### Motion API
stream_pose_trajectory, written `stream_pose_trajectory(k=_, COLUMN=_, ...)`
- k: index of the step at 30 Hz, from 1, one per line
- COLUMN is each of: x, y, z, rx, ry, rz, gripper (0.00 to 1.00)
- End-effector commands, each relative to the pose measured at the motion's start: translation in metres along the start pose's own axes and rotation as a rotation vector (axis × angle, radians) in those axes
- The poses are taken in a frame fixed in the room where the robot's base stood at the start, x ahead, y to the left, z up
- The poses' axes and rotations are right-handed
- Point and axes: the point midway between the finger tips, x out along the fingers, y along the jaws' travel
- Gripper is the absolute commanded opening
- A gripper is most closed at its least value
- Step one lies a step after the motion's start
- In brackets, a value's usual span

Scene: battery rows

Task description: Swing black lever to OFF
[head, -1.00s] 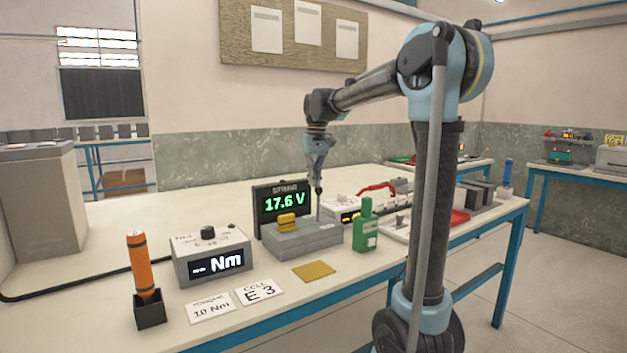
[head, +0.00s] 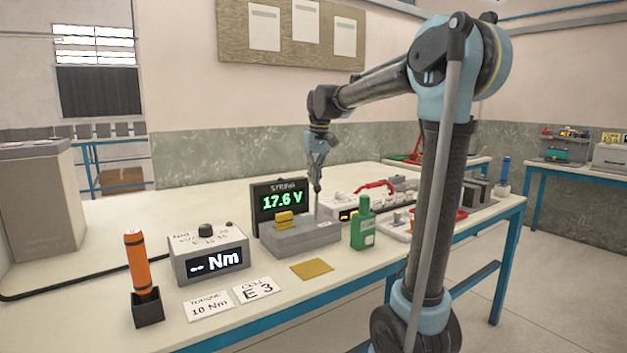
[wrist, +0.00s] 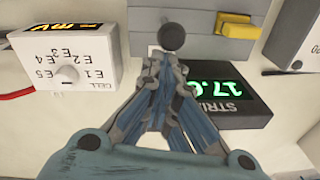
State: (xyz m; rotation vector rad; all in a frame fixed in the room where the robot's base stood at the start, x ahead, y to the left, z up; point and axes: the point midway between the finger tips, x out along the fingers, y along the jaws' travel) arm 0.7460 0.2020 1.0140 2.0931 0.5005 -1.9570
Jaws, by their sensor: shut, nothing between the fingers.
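The black lever stands on a grey switch box (head: 300,238); its dark round knob (wrist: 174,37) shows just ahead of my fingertips in the wrist view. In the head view its thin shaft (head: 317,208) rises from the right part of the box. A yellow block (head: 285,220) sits on the left part of the box, and shows in the wrist view (wrist: 235,25). My gripper (wrist: 163,58) is shut and empty, with its tips right by the knob. I cannot tell whether they touch it. No OFF mark is readable.
The STRING display (head: 282,200) reads 17.6 V behind the box. A green bottle (head: 363,225) stands close at right. A white cell selector (wrist: 65,62) with a red cable is near. A torque meter (head: 210,255) and orange tool (head: 136,262) stand left.

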Motion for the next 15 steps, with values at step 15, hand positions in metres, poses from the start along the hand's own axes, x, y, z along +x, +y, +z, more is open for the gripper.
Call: stream_pose_trajectory(k=15, x=-0.004, y=0.006, z=0.034, rx=-0.008, ry=0.219, rz=-0.041, gripper=0.0)
